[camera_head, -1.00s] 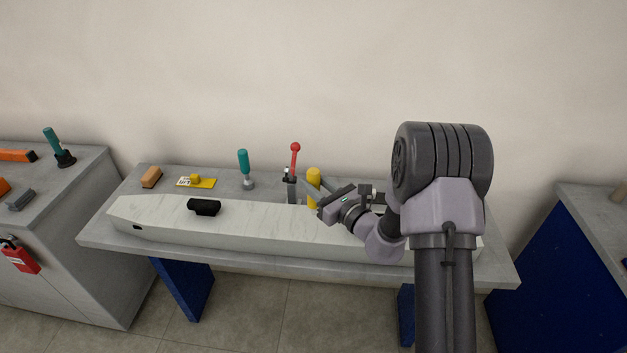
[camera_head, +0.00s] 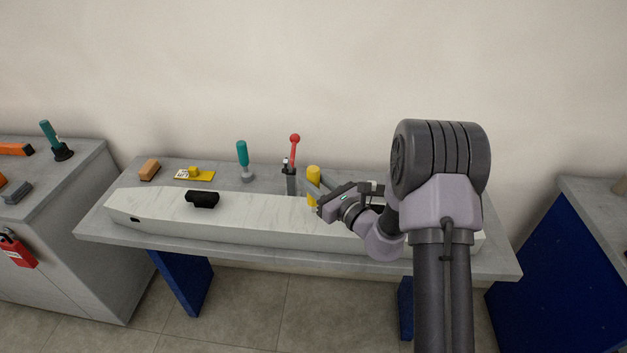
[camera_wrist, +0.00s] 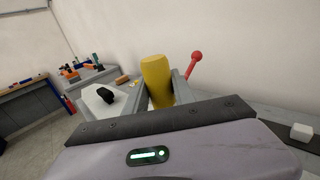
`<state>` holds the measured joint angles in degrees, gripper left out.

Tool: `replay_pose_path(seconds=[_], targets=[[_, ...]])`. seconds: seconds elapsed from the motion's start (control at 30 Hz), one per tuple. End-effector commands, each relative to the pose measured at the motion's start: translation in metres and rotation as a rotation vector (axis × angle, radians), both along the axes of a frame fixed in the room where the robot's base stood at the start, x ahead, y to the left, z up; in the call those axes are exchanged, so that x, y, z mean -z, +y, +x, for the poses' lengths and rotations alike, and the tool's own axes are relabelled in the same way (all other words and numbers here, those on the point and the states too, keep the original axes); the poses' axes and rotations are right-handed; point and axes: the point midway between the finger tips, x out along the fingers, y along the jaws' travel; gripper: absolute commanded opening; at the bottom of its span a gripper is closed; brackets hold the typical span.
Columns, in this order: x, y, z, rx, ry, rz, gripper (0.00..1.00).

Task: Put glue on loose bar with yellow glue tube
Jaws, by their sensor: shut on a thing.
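In the wrist view the yellow tube (camera_wrist: 157,78) sits between the two grey fingers of my gripper (camera_wrist: 160,88).
A red-knobbed lever clamp (camera_head: 294,165) stands just left of the tube. My arm covers the beam's right part. Other benches flank both sides.

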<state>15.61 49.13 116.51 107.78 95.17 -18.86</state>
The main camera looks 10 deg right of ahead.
Motion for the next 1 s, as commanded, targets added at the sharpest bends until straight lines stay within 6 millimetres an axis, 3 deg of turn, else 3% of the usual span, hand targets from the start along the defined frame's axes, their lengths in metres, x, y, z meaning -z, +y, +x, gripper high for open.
replay_pose_path(seconds=[0.77, 1.0], targets=[[0.015, 0.0, 0.0, 0.0, -0.001, 0.0, 0.0], [0.012, 0.013, 0.004, -0.002, 0.0, 0.0, 0.0]])
